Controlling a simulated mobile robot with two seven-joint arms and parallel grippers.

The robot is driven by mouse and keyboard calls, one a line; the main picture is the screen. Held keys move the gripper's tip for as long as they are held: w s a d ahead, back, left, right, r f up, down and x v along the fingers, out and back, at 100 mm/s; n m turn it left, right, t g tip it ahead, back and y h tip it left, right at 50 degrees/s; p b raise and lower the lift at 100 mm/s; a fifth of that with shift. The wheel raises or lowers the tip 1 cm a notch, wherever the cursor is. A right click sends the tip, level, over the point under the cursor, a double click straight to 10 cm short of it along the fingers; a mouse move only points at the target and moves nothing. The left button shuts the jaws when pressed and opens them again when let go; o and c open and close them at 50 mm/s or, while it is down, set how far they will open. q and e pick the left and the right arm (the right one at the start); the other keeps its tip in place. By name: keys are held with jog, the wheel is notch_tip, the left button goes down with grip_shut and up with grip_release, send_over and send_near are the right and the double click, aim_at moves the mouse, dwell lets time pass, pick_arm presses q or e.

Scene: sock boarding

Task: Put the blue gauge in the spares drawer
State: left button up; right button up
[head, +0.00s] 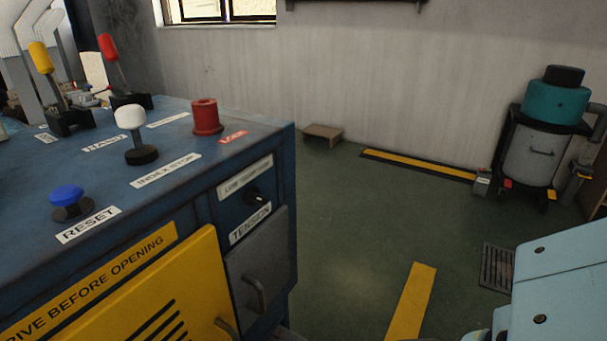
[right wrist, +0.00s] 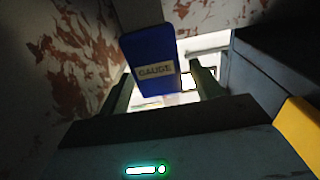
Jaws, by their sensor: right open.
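The blue gauge (right wrist: 148,58), a flat block with a pale GAUGE label, shows in the right wrist view. It appears tilted, by the fingers of my right gripper (right wrist: 165,90). The gripper is open; I cannot tell whether a finger touches the gauge. The gauge and this gripper's fingers do not show in the head view. No drawer labelled as spares can be read. A grey front with a handle (head: 262,272) is on the cabinet's right side, below the TENSION label; I cannot tell whether it is the spares drawer. My left gripper is out of view.
The blue cabinet (head: 120,190) fills the left, with levers, a red spool (head: 206,116) and a blue RESET knob (head: 67,199) on top. Its yellow door (head: 190,290) faces me. A teal-topped canister (head: 540,130) stands far right. Green floor between is mostly clear.

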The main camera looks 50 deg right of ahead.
jog(key=shift+r, duration=0.15)
jog(key=shift+a, duration=0.3)
jog(key=a, duration=0.7)
jog(key=shift+s, duration=0.3)
jog(key=shift+r, duration=0.1)
